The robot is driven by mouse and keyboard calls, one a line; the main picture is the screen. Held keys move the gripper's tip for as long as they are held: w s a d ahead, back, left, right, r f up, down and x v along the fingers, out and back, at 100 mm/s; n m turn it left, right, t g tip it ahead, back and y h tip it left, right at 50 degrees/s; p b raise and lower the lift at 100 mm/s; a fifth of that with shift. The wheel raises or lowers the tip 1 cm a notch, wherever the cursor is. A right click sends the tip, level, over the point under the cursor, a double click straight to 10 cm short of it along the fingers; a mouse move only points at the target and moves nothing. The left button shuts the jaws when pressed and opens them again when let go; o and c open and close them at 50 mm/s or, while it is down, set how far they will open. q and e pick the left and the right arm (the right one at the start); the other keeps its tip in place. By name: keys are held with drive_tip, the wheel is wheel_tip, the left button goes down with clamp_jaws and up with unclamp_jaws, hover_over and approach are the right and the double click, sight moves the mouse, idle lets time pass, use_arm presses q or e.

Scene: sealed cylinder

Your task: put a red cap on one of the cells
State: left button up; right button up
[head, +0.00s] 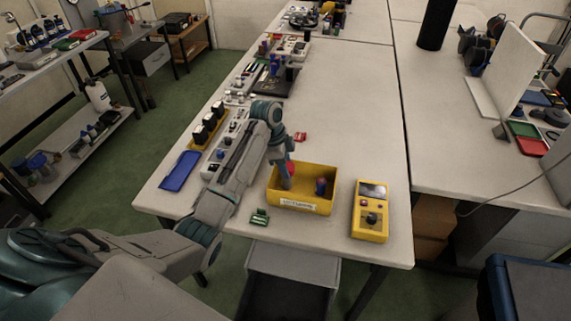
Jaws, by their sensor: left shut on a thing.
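A yellow bin (318,207) with a white label on its front stands near the front edge of the table. My left gripper (287,181) reaches down into the left part of the bin. It is shut on a small red thing (291,167), which looks like a red cap and is mostly hidden by the fingers. A small dark blue cylinder with some red (320,186), apparently a cell, stands in the right part of the bin, apart from the gripper. My right gripper is not in view.
A yellow handheld meter (370,212) lies right of the bin. A small green part (260,216) lies in front, a red part (300,136) behind.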

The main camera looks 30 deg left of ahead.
sight(289, 167)
use_arm(q)
drive_tip(key=shift+f+p, duration=0.1)
drive_tip(key=shift+p, duration=0.75)
idle(0.7)
drive_tip(key=shift+f, duration=1.4)
idle(1.3)
drive_tip(key=o, duration=1.5)
drive_tip(key=shift+r, duration=0.1)
drive_tip(key=shift+r+p, duration=3.45)
drive_tip(key=shift+p, duration=0.15)
drive_tip(key=shift+f, duration=0.1)
